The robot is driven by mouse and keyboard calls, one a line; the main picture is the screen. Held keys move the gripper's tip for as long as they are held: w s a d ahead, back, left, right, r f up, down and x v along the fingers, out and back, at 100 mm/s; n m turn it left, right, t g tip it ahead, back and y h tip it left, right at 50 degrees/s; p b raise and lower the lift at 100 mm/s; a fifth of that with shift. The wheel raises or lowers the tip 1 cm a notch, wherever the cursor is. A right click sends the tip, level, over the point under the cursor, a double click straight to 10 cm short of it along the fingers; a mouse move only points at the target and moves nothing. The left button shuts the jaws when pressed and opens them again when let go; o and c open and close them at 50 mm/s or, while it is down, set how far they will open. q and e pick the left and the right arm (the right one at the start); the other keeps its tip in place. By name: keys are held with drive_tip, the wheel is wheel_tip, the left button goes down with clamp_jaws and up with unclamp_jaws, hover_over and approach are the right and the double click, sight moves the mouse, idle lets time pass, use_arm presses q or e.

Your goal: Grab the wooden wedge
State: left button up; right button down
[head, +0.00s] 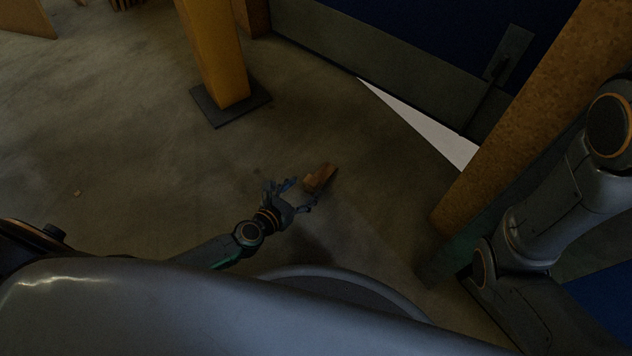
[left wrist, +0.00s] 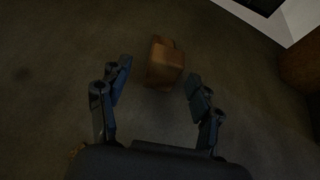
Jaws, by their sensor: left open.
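The wooden wedge (head: 321,178) is a small brown block lying on the concrete floor, a little right of the middle in the head view. My left gripper (head: 291,190) is open just to the left of it, with its fingers pointing toward it. In the left wrist view the wedge (left wrist: 165,63) lies ahead, between the lines of the two spread fingers and slightly beyond their tips. The left gripper (left wrist: 155,82) holds nothing. My right arm shows at the right of the head view, but its gripper is not in view.
A yellow post (head: 213,55) on a dark base plate (head: 231,103) stands beyond the wedge. A brown post (head: 535,110) stands to the right. A dark blue door (head: 420,40) with a grey lower panel is at the back, beside a white strip (head: 425,128). Floor to the left is mostly clear.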

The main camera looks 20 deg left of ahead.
sight(308, 188)
use_arm(q)
drive_tip(key=b+x, duration=0.1)
drive_tip(key=x, duration=0.1)
drive_tip(key=b+x, duration=0.1)
drive_tip(key=x, duration=0.1)
drive_tip(key=shift+s+d+f, duration=0.2)
drive_tip(key=shift+f, duration=0.2)
drive_tip(key=shift+w+d, duration=0.1)
drive_tip(key=shift+w, duration=0.2)
drive_tip(key=c, duration=1.3)
